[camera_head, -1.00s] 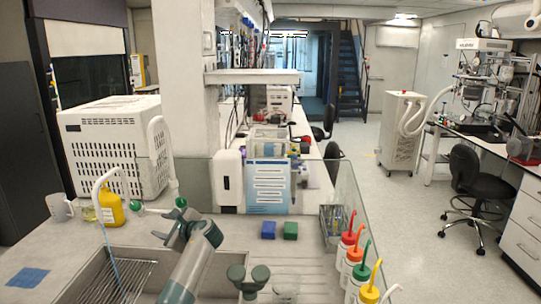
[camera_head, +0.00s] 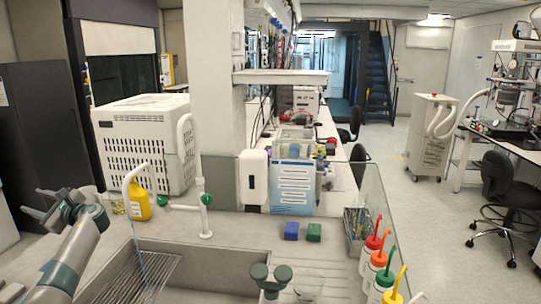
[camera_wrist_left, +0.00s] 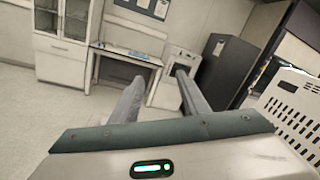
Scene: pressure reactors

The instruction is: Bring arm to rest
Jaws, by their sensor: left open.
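My left gripper (camera_head: 36,202) is open and empty at the far left of the head view, above the left end of the counter. Its fingers point up and to the left, away from the sink (camera_head: 205,252). In the left wrist view the two fingers (camera_wrist_left: 158,80) stand apart with nothing between them, against the room's floor and furniture.
A yellow bottle (camera_head: 139,206) and a tap (camera_head: 206,218) stand behind the sink, near a large white perforated box (camera_head: 140,150). Wash bottles (camera_head: 378,262) line the right edge.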

